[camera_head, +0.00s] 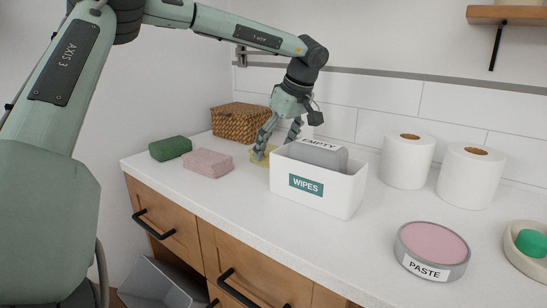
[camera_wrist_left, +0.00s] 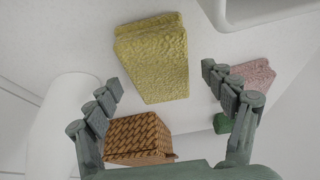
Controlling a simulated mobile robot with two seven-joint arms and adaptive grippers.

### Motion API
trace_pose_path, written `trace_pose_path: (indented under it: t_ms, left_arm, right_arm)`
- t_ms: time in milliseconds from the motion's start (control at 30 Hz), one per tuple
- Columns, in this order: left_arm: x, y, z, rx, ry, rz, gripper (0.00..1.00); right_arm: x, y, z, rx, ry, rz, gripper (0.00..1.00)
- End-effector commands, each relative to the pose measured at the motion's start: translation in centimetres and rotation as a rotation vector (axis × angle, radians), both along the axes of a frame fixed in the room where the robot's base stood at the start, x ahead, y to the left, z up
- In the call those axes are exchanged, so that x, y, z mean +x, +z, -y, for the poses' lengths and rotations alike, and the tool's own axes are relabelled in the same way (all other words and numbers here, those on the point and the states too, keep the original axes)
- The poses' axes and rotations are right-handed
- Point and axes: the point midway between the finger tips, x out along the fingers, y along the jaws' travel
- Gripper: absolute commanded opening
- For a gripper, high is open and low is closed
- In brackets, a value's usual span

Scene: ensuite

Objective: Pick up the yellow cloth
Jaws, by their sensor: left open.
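The yellow cloth (camera_head: 257,160) is folded and lies on the white counter, between the pink cloth and the white WIPES box. In the head view my left gripper hides much of it. In the left wrist view the yellow cloth (camera_wrist_left: 152,58) shows almost whole, a thick folded block ahead of the fingers. My left gripper (camera_head: 277,148) points down over it with its fingers apart. In the left wrist view the gripper (camera_wrist_left: 163,80) is open and empty, with one finger to each side of the cloth. I cannot tell whether they touch. My right gripper is out of view.
The WIPES box (camera_head: 340,190), holding a grey EMPTY pack (camera_head: 318,153), stands close right of the gripper. A wicker basket (camera_head: 240,119) is behind. Pink (camera_head: 208,163) and green (camera_head: 170,148) cloths lie left. Paper rolls (camera_head: 407,160) and a PASTE tin (camera_head: 432,251) stand right.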

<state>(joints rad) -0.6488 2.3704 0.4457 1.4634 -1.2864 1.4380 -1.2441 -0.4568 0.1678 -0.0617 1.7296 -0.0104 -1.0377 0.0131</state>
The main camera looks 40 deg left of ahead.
Motion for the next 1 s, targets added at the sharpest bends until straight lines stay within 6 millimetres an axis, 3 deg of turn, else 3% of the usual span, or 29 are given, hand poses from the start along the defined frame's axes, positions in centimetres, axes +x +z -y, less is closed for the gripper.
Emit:
trace_pose_path:
  t_ms: [700, 1000]
  left_arm:
    - [-0.01, -0.47, 0.01, 0.0, 0.0, 0.0, 0.83]
    - [-0.01, -0.47, 0.0, 0.0, 0.0, 0.0, 0.47]
  right_arm:
    - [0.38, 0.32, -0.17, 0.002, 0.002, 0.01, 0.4]
    - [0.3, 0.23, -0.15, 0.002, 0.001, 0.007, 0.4]
